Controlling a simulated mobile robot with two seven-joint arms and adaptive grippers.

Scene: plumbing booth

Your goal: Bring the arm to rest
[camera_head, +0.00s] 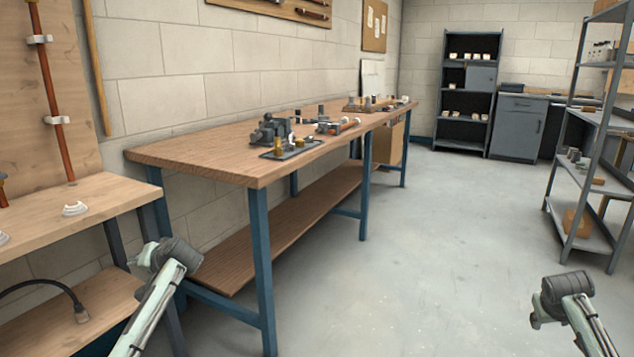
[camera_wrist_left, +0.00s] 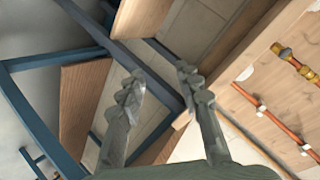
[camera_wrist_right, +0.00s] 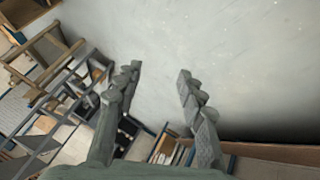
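My left gripper (camera_head: 143,255) shows at the lower left in the head view, in front of the left bench and beside the workbench's near leg. In the left wrist view its two fingers (camera_wrist_left: 160,74) stand apart with nothing between them. My right gripper (camera_head: 538,316) shows at the lower right in the head view, over bare floor. In the right wrist view its fingers (camera_wrist_right: 158,70) are also apart and empty. Both arms come up from the bottom edge of the head view. No object is held by either gripper.
A wooden workbench (camera_head: 200,150) with blue legs carries a vise (camera_head: 270,131) and fittings. A left bench (camera_head: 110,197) has a board with a copper pipe (camera_head: 52,95). A grey shelf rack (camera_head: 578,190) stands at right. The floor (camera_head: 420,260) between is clear.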

